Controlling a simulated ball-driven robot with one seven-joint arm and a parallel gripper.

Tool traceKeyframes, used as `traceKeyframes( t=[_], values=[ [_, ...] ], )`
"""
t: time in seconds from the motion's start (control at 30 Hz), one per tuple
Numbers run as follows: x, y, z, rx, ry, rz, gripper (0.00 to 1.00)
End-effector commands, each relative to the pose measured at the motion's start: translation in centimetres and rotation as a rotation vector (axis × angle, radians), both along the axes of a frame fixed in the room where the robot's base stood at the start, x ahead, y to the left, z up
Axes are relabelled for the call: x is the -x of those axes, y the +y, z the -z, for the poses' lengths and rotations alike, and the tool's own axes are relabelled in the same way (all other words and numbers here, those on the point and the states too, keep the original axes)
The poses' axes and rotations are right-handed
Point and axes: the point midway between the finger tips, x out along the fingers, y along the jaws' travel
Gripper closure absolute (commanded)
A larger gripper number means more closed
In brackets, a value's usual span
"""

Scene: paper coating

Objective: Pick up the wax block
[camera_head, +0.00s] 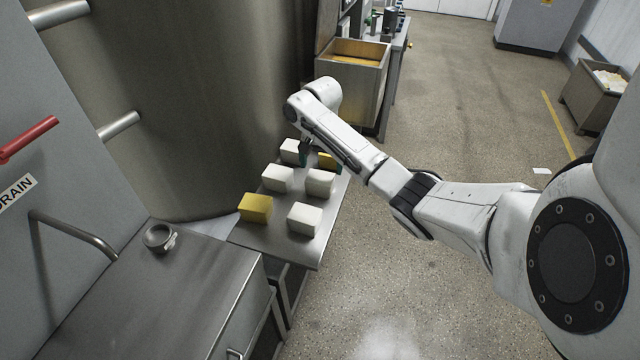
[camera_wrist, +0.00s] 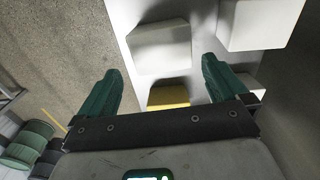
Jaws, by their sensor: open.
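Several white and yellow blocks sit on a narrow metal table. A yellow block (camera_head: 327,160) at the far end lies under my gripper (camera_head: 322,157), partly hidden by it. That block also shows in the wrist view (camera_wrist: 168,97), between the fingers and partly covered by the gripper body. My gripper (camera_wrist: 160,68) is open and empty, with green fingers. A white block (camera_head: 293,151) is just left of it. Nearer are white blocks (camera_head: 277,179), (camera_head: 320,183) and (camera_head: 304,218). Another yellow block (camera_head: 255,207) is at the near left. Which one is the wax block is not marked.
A large metal tank (camera_head: 190,90) stands close along the table's left side. A metal cabinet (camera_head: 170,290) with a small ring-shaped item (camera_head: 159,237) is at the near left. An open bin (camera_head: 352,75) is beyond the table. The floor (camera_head: 450,110) to the right is open.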

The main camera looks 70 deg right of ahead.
Motion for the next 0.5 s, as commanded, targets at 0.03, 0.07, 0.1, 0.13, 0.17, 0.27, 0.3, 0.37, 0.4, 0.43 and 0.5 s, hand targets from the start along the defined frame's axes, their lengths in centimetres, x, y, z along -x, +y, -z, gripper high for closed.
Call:
traceKeyframes(
  t=[0.03,0.07,0.1,0.13,0.17,0.27,0.3,0.37,0.4,0.43,0.5],
  values=[
    [0.1,0.0,0.7,-0.001,0.002,0.001,0.00],
    [0.0,0.0,1.0,0.000,0.001,0.000,0.00],
    [0.0,0.0,1.4,0.000,0.001,0.000,0.00],
    [0.0,0.0,1.6,0.001,0.001,0.000,0.00],
    [0.0,0.0,1.8,0.001,0.000,0.000,0.00],
    [0.0,0.1,2.2,0.001,0.000,-0.001,0.00],
    [0.0,0.2,2.5,0.001,0.001,-0.002,0.00],
    [0.0,0.3,3.2,0.000,0.001,-0.002,0.00],
    [0.0,0.4,3.8,0.000,0.001,-0.002,0.00],
    [0.0,0.6,4.2,0.001,0.002,-0.003,0.00],
    [0.0,0.8,5.2,0.001,0.003,-0.001,0.00]
  ],
)
